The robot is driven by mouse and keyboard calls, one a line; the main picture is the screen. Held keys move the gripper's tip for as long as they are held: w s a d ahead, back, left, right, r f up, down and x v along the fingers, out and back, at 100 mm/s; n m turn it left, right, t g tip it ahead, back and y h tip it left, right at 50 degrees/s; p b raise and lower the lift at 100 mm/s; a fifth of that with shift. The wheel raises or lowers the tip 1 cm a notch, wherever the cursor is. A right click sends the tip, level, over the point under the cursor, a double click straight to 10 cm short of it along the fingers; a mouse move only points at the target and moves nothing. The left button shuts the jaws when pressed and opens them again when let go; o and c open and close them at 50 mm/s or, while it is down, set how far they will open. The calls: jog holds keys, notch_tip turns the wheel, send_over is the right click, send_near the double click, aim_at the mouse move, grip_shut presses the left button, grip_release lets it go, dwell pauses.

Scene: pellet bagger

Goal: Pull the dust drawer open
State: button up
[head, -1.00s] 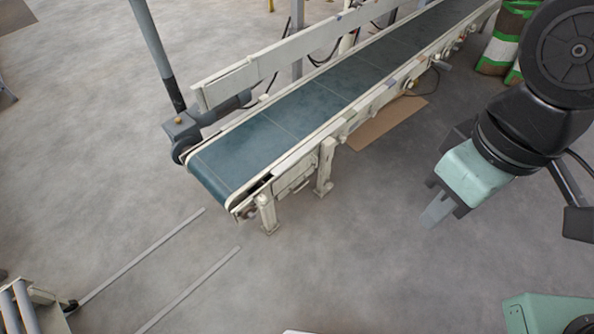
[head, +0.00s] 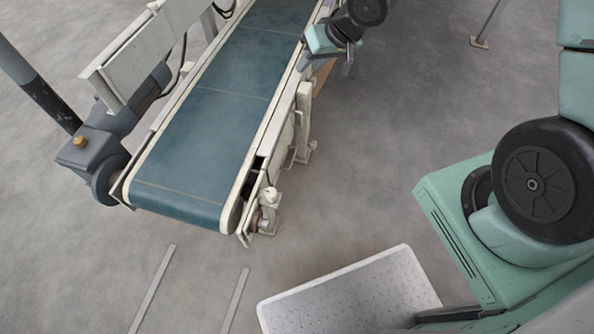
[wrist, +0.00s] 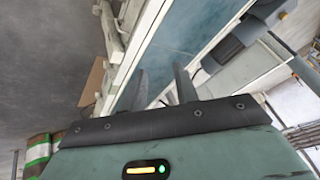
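I cannot surely identify the dust drawer. A pale panel (head: 283,142), which may be its front, sits under the right side of the conveyor (head: 215,105), between the near legs, seen at a steep angle. No gap or pulled-out part can be made out there. My gripper (head: 327,66) is by the conveyor's right edge, farther along than this panel. In the wrist view its two dark fingers (wrist: 162,84) stand apart with nothing between them, in front of the conveyor's pale side rail.
A grey motor roller unit (head: 95,155) is at the conveyor's left end. Pale floor strips (head: 155,290) lie in front.

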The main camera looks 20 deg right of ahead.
jog(key=w+d+f+m+t+y+b, duration=0.15)
jog(key=d+f+b, duration=0.25)
jog(key=f+b, duration=0.55)
jog(key=w+d+f+m+y+b, duration=0.1)
jog(key=d+f+m+y+b, duration=0.3)
jog(key=f, duration=1.1)
jog(key=s+d+f+m+t+y+b, duration=0.1)
jog(key=s+d+f+y+b, duration=0.15)
jog(key=f+b, duration=0.65)
jog(key=s+d+f+m+t+y+b, duration=0.1)
jog(key=s+d+f+m+t+b, duration=0.15)
jog(key=f+b, duration=0.55)
jog(key=s+f+b+x, duration=0.1)
jog(key=f+b+x, duration=0.2)
jog(key=x, duration=1.4)
jog(key=a+b, duration=0.1)
jog(key=b, duration=0.2)
jog(key=shift+s+n+g, duration=0.15)
jog(key=shift+n+g, duration=0.15)
jog(key=shift+g, duration=0.1)
grip_shut()
